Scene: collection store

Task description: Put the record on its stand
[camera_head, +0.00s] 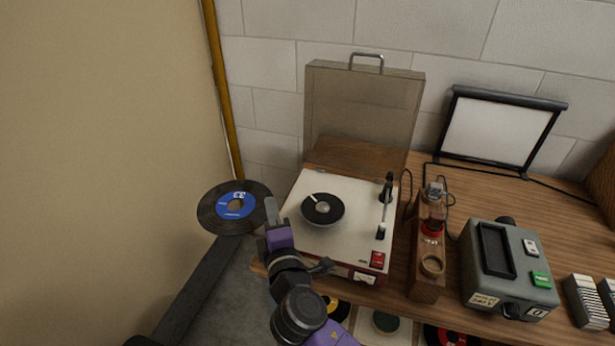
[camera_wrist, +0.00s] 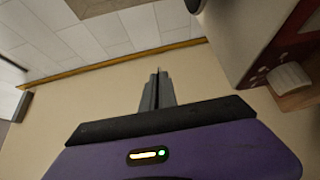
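The record (camera_head: 220,212) is a black disc with a blue label, in the air left of the record player in the head view. My gripper (camera_head: 270,212) meets its right edge and appears shut on it. In the wrist view the fingers (camera_wrist: 157,90) are close together; the record's face does not show there. I cannot tell for certain which thing is the record's stand. The record player (camera_head: 300,245) has a cream top, an open lid and a small black disc (camera_head: 323,208) on it.
A wooden block with rings (camera_head: 424,278) and a grey-green device (camera_head: 510,270) stand right of the player on the wooden table (camera_head: 400,285). A framed screen (camera_head: 498,130) stands behind. Several discs lie below the table front. A beige wall (camera_head: 100,150) bounds the left.

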